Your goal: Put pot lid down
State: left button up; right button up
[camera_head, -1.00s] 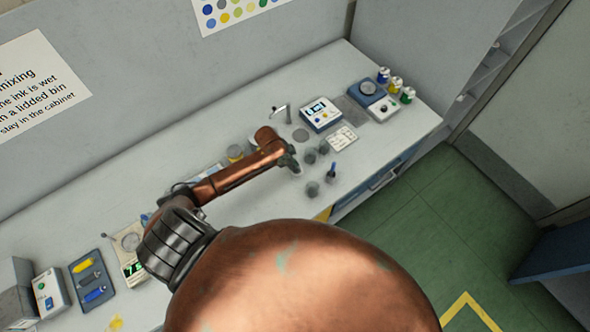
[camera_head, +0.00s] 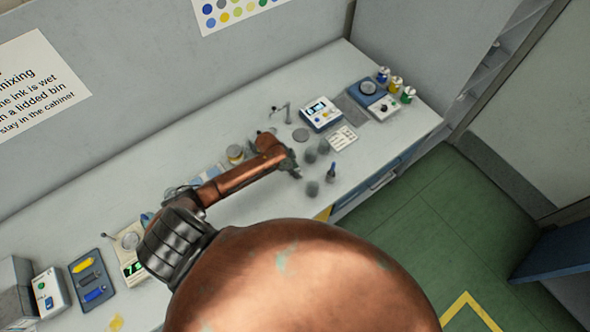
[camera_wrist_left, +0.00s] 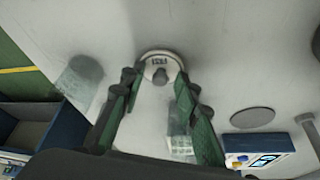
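In the wrist view a round white lid (camera_wrist_left: 161,64) with dark markings and a small grey knob lies just beyond my left gripper (camera_wrist_left: 156,78). The two green-padded fingers are apart, on either side of the knob, with a visible gap to it. Whether the lid rests on a pot or directly on the bench cannot be told. In the head view my left gripper (camera_head: 294,169) is low over the bench, left of the grey cups, and mostly covers the lid. My right gripper is not in view.
Grey cups (camera_head: 312,188) stand close to the right of the gripper. A grey disc (camera_head: 301,135), a blue-white device (camera_head: 320,114) and a scale (camera_head: 373,98) lie farther back on the bench (camera_head: 245,214). The bench's front edge is near.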

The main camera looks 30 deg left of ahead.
pick_arm(q)
jog(key=shift+r, duration=0.25)
jog(key=v, duration=1.2)
jog(key=shift+a+f, duration=0.1)
